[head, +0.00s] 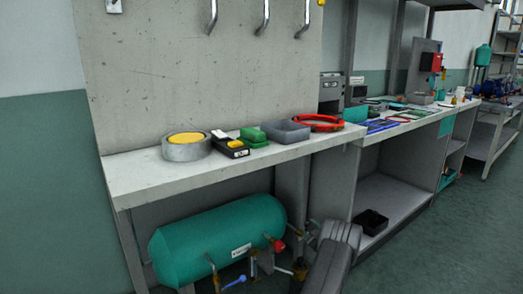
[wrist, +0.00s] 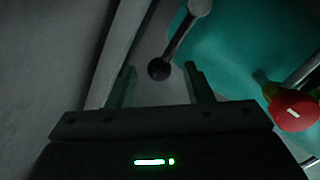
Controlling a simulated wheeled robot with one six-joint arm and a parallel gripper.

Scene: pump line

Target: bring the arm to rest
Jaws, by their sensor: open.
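My gripper (wrist: 160,82) is open in the wrist view, its two fingers spread apart and pointing away from the camera. A grey bar with a dark round end (wrist: 159,68) shows beyond and between the fingertips; I cannot tell how far off it is, and nothing looks held. My grey arm (head: 332,258) reaches low in front of the bench in the head view, and the gripper itself cannot be made out there. A teal tank (head: 215,240) lies under the bench; it also fills the upper right of the wrist view (wrist: 245,50).
A red valve knob (wrist: 294,110) is close at the gripper's right. Pipes and a blue handle (head: 234,282) are below the tank. A black bin (head: 371,222) stands right.

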